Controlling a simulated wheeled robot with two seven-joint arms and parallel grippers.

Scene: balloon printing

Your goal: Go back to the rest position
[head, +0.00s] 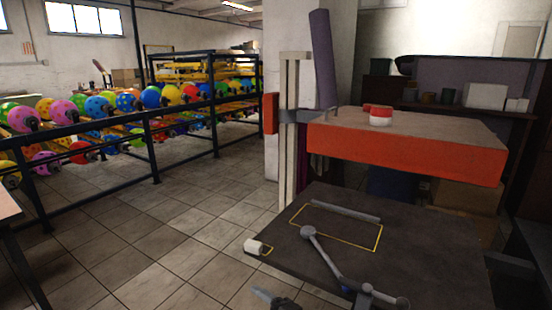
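The printing machine stands at the right in the head view. Its orange-sided upper block (405,153) is carried on a pale upright column (289,165) above a dark lower table (430,250). A grey lever with round knobs (325,255) stands in front of that table. A red and white round piece (380,117) sits on top of the upper block. I make out neither of my grippers. A dark grey piece (275,299) pokes in at the bottom edge, too cut off to identify.
A rack (155,130) with several rows of coloured balloons stands at the left. A table corner (8,203) juts in at the left edge. Cluttered shelves (450,108) stand behind the machine. The tiled floor (150,225) between rack and machine is clear.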

